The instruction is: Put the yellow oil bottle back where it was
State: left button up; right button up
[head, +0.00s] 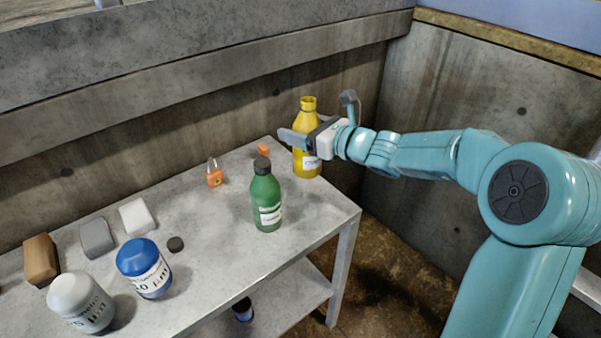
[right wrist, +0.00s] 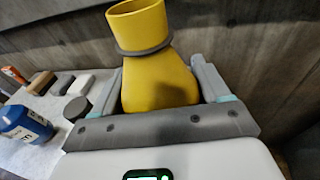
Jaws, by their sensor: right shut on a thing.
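The yellow oil bottle (head: 306,164) stands upright at the back right end of the grey table (head: 315,212), and its base looks to be on or just above the tabletop. No cap shows on its neck. My right gripper (head: 304,142) reaches in from the right and is shut on the bottle's body below the neck. In the right wrist view the yellow bottle (right wrist: 155,75) sits between the two fingers of my right gripper (right wrist: 160,90). My left gripper is not in view.
A green bottle (head: 265,200) stands close in front of the yellow one. An orange padlock (head: 214,177) and a small orange object (head: 263,150) lie to the left. A blue jar (head: 144,268), white jar (head: 81,302) and several blocks fill the left. A concrete wall (head: 220,110) rises behind.

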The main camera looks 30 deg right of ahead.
aim_at(302, 164)
notch_tip(302, 164, down, 5)
jog(key=shift+s+f+b, duration=0.1)
jog(key=shift+b, duration=0.35)
notch_tip(302, 164, down, 4)
jog(key=shift+b, duration=0.4)
jog(key=shift+f, duration=0.45)
jog(key=shift+r, duration=0.1)
